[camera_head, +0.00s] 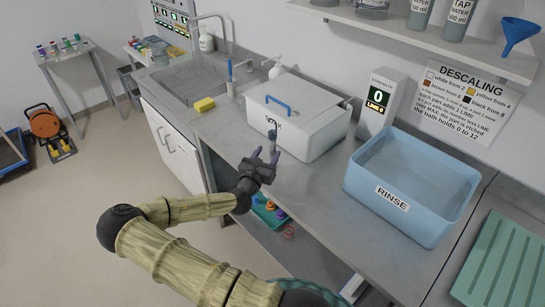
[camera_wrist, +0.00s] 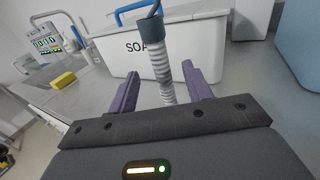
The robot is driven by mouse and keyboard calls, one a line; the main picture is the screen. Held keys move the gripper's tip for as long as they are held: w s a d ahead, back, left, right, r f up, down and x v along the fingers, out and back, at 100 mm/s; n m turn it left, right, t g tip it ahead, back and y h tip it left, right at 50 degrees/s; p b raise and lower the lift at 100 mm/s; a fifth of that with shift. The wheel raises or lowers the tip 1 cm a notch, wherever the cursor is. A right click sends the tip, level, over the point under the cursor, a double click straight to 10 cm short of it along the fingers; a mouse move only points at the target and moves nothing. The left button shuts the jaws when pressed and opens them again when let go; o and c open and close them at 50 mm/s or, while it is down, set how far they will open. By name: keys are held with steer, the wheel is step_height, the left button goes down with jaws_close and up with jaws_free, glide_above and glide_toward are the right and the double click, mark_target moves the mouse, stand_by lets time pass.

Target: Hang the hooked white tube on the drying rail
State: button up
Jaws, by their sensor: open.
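A pale grey-white ribbed tube (camera_wrist: 162,72) with a dark grey cuff and a dark curved piece at its top stands nearly upright in the wrist view. My gripper (camera_head: 266,153) is open over the front of the counter, before the white SOAK box. In the wrist view its two purple fingers are spread on either side of the tube; I cannot tell whether either touches it. The tube's lower end is hidden behind my gripper's body. In the head view the tube (camera_head: 272,134) shows only as a small piece above the fingers. I cannot make out a drying rail.
The lidded white SOAK box (camera_head: 312,131) with a blue handle stands close behind my gripper. A blue RINSE tub (camera_head: 408,217) and a green ribbed mat (camera_head: 507,262) are to the right. A yellow sponge (camera_head: 204,105) lies by the sink. A shelf (camera_head: 440,42) overhangs the back.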

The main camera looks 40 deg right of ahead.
mark_target(271, 148)
steer(key=shift+p+x, duration=1.2)
steer(key=shift+x, duration=1.45)
jaws_close()
